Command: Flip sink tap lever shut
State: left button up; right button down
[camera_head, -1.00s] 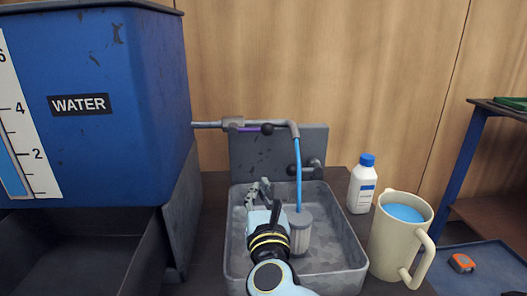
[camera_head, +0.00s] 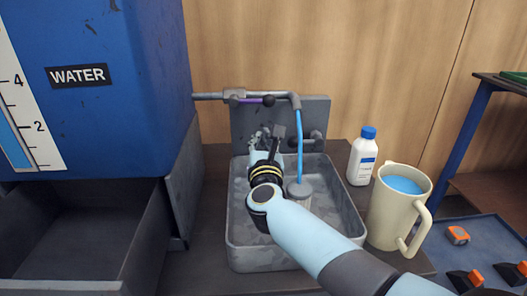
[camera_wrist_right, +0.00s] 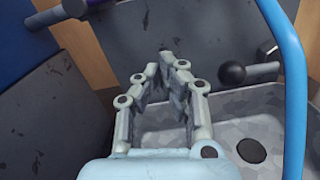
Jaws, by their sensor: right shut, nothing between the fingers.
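The tap lever is a purple bar (camera_head: 250,100) with a black ball knob (camera_head: 268,100), lying along the grey pipe (camera_head: 207,97) that runs from the blue tank. A blue water stream (camera_head: 299,140) falls from the spout (camera_head: 293,102) into the sink (camera_head: 240,245), where a grey cylinder (camera_head: 301,190) stands. My right gripper (camera_head: 258,138) is shut and empty, over the back of the sink, below the lever and apart from it. In the wrist view its fingertips (camera_wrist_right: 167,60) meet in front of the grey back panel (camera_wrist_right: 140,25). My left gripper is out of view.
The blue WATER tank (camera_head: 100,110) blocks the left side. A second black knob (camera_head: 292,137) sticks out low on the panel. A white bottle (camera_head: 362,158) and a cream jug of water (camera_head: 390,215) stand right of the sink.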

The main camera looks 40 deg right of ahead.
aim_at(252, 101)
pick_arm(q)
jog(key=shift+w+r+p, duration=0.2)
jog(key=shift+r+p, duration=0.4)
jog(key=shift+p, duration=0.05)
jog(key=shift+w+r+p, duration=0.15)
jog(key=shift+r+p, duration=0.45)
pick_arm(e)
jog(key=shift+w+d+r, duration=0.15)
jog(key=shift+d+r, duration=0.1)
jog(key=shift+r, duration=0.4)
jog(key=shift+w+d+r, duration=0.15)
jog(key=shift+d+r, duration=0.15)
jog(key=shift+r, duration=0.35)
jog(key=shift+w+d+r, duration=0.15)
jog(key=shift+d+r, duration=0.1)
jog(key=shift+r, duration=0.4)
